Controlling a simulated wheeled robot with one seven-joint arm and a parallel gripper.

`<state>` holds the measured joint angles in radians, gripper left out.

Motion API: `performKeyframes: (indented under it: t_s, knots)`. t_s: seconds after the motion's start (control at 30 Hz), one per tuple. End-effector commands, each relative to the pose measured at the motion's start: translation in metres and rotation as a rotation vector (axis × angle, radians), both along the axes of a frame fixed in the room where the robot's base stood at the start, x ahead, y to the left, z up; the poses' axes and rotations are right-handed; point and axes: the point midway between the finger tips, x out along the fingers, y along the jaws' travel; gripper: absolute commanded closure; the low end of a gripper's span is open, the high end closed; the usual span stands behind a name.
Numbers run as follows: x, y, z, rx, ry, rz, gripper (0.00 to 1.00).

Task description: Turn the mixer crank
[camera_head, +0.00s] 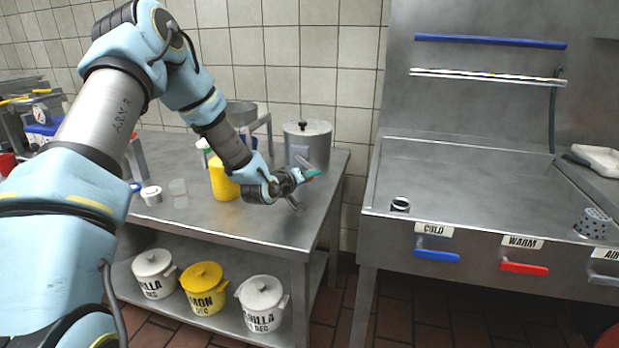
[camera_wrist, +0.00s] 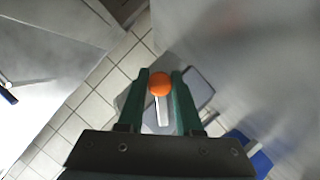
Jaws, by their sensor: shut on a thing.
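My gripper (camera_head: 306,174) reaches over the right part of the steel table, in front of a lidded metal pot (camera_head: 315,137). The wrist view shows its two green fingers (camera_wrist: 160,72) on either side of an orange ball knob (camera_wrist: 160,84) with a short pale shaft. The fingers are shut on this knob, which looks like the crank's handle. The knob is hidden or too small to tell in the head view. I cannot tell from these views how the crank joins the mixer.
A yellow container (camera_head: 222,180) and small cups (camera_head: 179,193) stand left of my gripper on the steel table (camera_head: 255,225). Several lidded tubs (camera_head: 203,288) sit on the lower shelf. A steel counter (camera_head: 460,185) with a blue handle (camera_head: 436,256) and a red handle (camera_head: 524,268) stands right, across a gap.

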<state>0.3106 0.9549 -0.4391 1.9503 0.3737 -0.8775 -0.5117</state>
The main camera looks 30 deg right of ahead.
Motion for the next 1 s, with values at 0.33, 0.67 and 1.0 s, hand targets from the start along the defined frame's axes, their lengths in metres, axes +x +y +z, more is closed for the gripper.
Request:
performKeyframes:
  t_s: [0.33, 0.67, 1.0]
  knots:
    - [0.0, 0.0001, 0.0, 0.0, 0.0, 0.0, 1.0]
    - [0.0, 0.0001, 0.0, 0.0, 0.0, 0.0, 1.0]
    - [0.0, 0.0003, -0.0001, 0.0, 0.0, 0.0, 1.0]
